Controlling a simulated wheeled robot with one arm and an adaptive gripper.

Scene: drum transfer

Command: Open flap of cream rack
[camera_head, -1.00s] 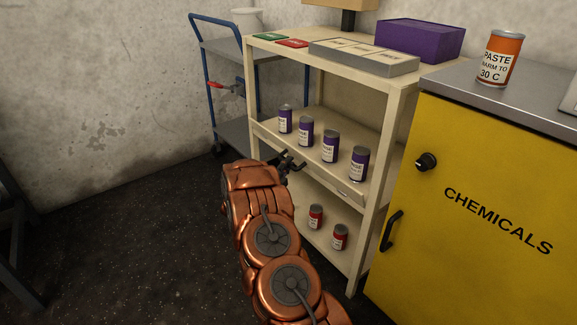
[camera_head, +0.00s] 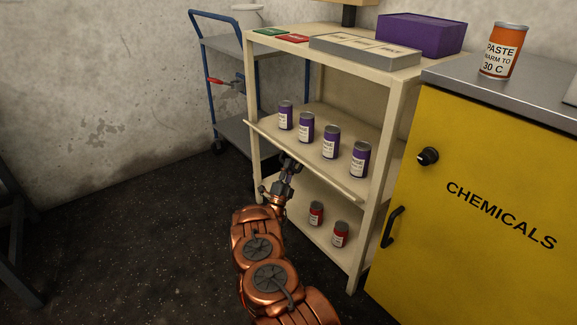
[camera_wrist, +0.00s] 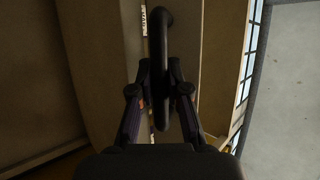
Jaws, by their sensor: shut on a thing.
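The cream rack (camera_head: 377,160) stands in the middle of the head view. Its flap (camera_head: 325,172) runs along the front of the middle shelf and leans outward, its long edge standing out from the posts. My gripper (camera_head: 290,165) is at the flap's front, left of its middle. In the wrist view, my gripper (camera_wrist: 160,80) is shut on a dark handle (camera_wrist: 166,28) between its fingers. The handle is hidden behind my gripper in the head view. Several purple cans (camera_head: 330,143) stand upright on the shelf behind the flap.
Red cans (camera_head: 340,234) stand on the low shelf. A yellow chemicals cabinet (camera_head: 470,240) is close on the right. A blue trolley (camera_head: 210,95) stands behind on the left. A purple box (camera_head: 420,35) sits on top of the rack.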

